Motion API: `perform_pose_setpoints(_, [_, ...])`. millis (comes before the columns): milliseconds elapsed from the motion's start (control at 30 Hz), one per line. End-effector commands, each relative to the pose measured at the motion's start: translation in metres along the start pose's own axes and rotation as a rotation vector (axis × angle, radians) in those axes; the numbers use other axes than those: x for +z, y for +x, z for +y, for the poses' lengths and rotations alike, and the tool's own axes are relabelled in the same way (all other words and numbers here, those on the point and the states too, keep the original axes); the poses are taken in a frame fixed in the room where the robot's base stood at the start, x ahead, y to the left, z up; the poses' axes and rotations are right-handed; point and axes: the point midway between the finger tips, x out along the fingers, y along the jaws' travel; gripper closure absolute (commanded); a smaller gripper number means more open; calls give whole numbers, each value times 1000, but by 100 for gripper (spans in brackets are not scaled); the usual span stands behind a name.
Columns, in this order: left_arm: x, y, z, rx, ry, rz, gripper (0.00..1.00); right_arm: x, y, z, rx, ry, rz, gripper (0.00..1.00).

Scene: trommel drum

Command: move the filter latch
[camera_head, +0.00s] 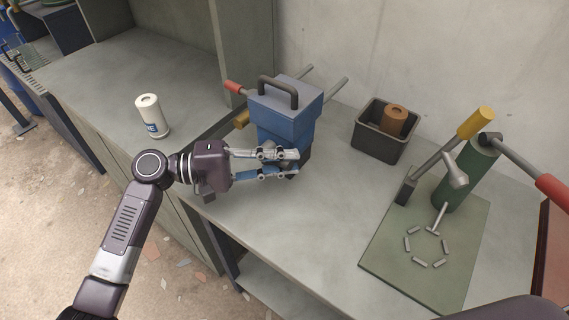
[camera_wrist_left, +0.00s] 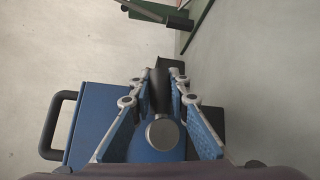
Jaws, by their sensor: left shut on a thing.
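The blue box-shaped unit (camera_head: 284,118) with a dark carrying handle stands on the grey bench. It also shows in the left wrist view (camera_wrist_left: 90,120). My left gripper (camera_head: 296,163) reaches in from the left at the unit's lower front. In the left wrist view its fingers (camera_wrist_left: 162,82) are shut on a dark rod (camera_wrist_left: 160,95) with a round silver end (camera_wrist_left: 162,134). This rod seems to be the filter latch. In the head view the fingers hide most of it. My right gripper is not in view.
A white canister (camera_head: 151,117) stands on the bench at the left. A dark bin (camera_head: 382,143) with a brown cylinder (camera_head: 394,120) is right of the unit. A green mat (camera_head: 400,270) carries small metal pieces and a green press-like device (camera_head: 466,172). Bench between bin and gripper is clear.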

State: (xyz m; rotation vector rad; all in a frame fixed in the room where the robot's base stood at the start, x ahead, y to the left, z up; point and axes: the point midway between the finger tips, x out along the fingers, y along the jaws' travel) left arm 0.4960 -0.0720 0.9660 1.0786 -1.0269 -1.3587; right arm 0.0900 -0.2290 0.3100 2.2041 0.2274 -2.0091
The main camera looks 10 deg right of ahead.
Motion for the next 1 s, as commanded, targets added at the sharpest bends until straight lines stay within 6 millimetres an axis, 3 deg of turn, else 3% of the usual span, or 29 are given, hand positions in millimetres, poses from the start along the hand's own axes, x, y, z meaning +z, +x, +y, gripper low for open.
perform_pose_setpoints(100, [0, -1, 2, 75, -73, -20, 100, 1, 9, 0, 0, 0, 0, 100])
perform_pose_setpoints(400, [0, -2, 6, 92, -94, -26, 100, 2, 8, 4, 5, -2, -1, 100])
perform_pose_setpoints(433, [0, -2, 6, 92, -93, -26, 83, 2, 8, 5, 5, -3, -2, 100])
perform_pose_setpoints(600, [0, -2, 6, 92, -92, -26, 66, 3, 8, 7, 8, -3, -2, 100])
perform_pose_setpoints(1000, [0, -7, 7, 93, -91, -25, 66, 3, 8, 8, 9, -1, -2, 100])
